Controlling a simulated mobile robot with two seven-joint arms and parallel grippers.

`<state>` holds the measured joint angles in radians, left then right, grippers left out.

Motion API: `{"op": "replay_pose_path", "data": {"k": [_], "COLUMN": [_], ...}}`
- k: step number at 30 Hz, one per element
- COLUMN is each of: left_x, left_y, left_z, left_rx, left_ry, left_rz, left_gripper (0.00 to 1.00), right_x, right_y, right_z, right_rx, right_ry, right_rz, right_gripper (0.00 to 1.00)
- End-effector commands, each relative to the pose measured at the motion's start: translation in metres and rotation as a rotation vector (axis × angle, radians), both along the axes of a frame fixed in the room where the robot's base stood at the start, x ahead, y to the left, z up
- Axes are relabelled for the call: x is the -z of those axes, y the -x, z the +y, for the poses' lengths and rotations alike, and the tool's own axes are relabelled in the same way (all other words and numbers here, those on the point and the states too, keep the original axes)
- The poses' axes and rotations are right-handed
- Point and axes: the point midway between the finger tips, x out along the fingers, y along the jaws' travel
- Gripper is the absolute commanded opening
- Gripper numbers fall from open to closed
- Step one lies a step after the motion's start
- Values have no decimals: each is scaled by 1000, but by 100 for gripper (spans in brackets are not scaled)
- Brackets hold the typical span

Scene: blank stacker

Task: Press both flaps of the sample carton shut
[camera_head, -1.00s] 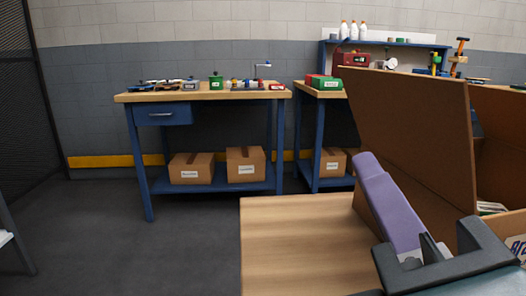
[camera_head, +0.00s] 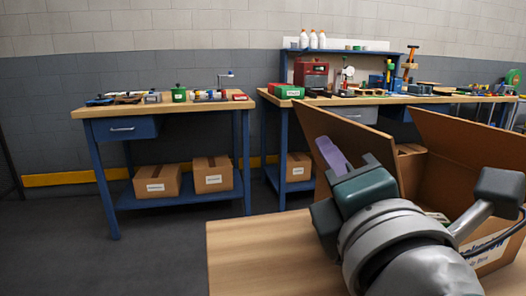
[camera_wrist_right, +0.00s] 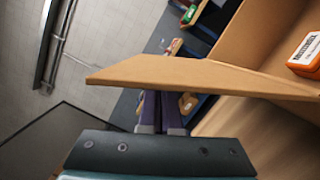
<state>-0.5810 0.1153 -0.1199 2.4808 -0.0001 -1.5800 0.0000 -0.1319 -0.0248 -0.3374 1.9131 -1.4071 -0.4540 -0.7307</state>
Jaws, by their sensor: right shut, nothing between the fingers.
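The sample carton (camera_head: 440,184) is an open brown cardboard box at the right of the head view. Its left flap (camera_head: 358,143) and right flap (camera_head: 470,143) both stand up at a slant. My right gripper (camera_head: 331,153) has purple fingers, shut and empty, at the outer face of the left flap. In the right wrist view the flap (camera_wrist_right: 190,75) crosses in front of the tips of the fingers (camera_wrist_right: 160,112), so contact cannot be told. An orange and white labelled item (camera_wrist_right: 307,52) lies inside the carton. My left gripper is not in view.
The carton stands on a light wooden table (camera_head: 240,248), bare at its left. Beyond a grey floor gap stand blue workbenches (camera_head: 130,108) with tools on top and closed cardboard boxes (camera_head: 157,181) on the lower shelf.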

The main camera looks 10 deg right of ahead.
Motion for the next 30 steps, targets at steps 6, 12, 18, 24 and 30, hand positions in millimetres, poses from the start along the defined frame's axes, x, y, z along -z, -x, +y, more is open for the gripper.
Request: {"op": "replay_pose_path", "data": {"k": [6,12,18,24,30], "left_x": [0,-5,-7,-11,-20], "left_y": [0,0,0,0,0], "left_z": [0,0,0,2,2], "left_rx": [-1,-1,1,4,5], "left_ry": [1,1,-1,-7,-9], "left_rz": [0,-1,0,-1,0], "left_gripper": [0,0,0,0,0], "right_x": [0,-4,-4,-7,-12], "right_y": [0,0,0,0,-1], "right_z": [0,-3,-5,-8,-14], "right_rx": [0,1,1,1,1], "right_ry": [-2,-38,-68,-101,-174], "right_rz": [1,4,7,10,17], "right_gripper": [0,0,0,0,0]}}
